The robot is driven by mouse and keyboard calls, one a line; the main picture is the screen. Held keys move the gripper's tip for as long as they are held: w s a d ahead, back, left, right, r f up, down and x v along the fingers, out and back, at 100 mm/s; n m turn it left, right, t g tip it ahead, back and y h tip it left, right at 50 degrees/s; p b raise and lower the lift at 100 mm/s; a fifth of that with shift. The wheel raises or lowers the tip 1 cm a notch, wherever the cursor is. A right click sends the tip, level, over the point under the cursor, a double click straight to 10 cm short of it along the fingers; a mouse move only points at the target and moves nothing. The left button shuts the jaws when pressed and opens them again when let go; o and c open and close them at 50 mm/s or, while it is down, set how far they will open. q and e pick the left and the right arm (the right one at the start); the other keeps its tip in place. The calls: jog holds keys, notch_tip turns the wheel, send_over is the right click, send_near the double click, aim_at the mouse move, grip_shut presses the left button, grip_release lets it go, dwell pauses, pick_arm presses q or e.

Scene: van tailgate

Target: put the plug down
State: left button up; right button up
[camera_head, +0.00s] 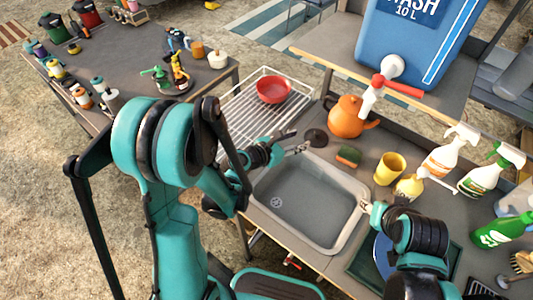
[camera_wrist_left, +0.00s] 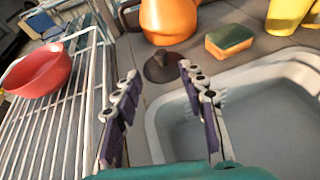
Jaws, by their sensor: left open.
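The dark round plug (camera_head: 316,138) with its raised knob lies on the grey counter behind the sink's far left corner. It also shows in the left wrist view (camera_wrist_left: 163,68), flat on the counter just beyond my fingertips. My left gripper (camera_head: 298,142) is open and empty, its fingers apart on either side of the view toward the plug (camera_wrist_left: 158,76). The grey sink (camera_head: 300,205) is empty, with a drain at its bottom. My right gripper (camera_head: 372,210) is by the sink's right rim; its fingers are too small to judge.
A wire drying rack (camera_head: 240,112) with a red bowl (camera_head: 273,90) is left of the plug. An orange kettle (camera_head: 346,118), a sponge (camera_head: 349,156) and a yellow cup (camera_head: 390,168) stand close behind the sink. Spray bottles (camera_head: 452,150) are at the right.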

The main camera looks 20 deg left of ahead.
pick_arm(q)
jog(key=s+a+r+m+g+y, duration=0.2)
jog(key=s+a+r+m+y, duration=0.1)
jog(key=s+m, duration=0.7)
jog(key=s+a+r+m+g+y, duration=0.2)
jog(key=s+a+m, duration=0.6)
jog(key=m, duration=1.1)
jog(key=s+r+y, duration=0.1)
jog(key=s+y, duration=0.1)
jog(key=shift+s+a+r+g+y, duration=0.15)
jog(key=shift+a+g+y, duration=0.15)
jog(key=shift+y, duration=0.1)
